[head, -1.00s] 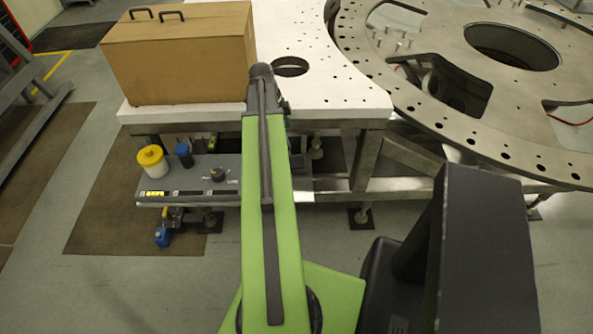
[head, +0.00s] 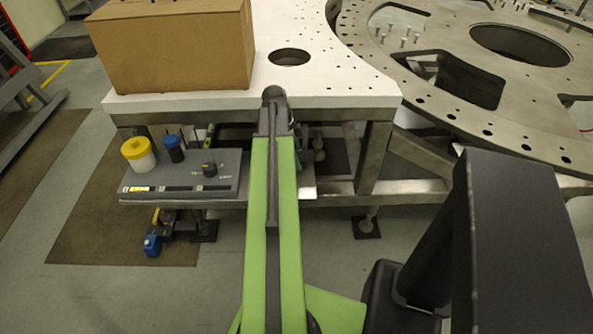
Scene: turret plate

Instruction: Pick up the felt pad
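I cannot make out a felt pad in the head view. My green arm reaches forward up the middle of the picture, its dark upper end in front of the white table's edge. My gripper is hidden beyond the arm, so its fingers and anything between them do not show.
A cardboard box (head: 170,52) stands on the white table (head: 330,85), left of a round hole. A grey shelf (head: 215,178) below carries a yellow-lidded white jar (head: 138,157), a blue-capped dark jar (head: 174,150) and a black knob (head: 209,169). A large perforated metal ring (head: 440,95) lies right.

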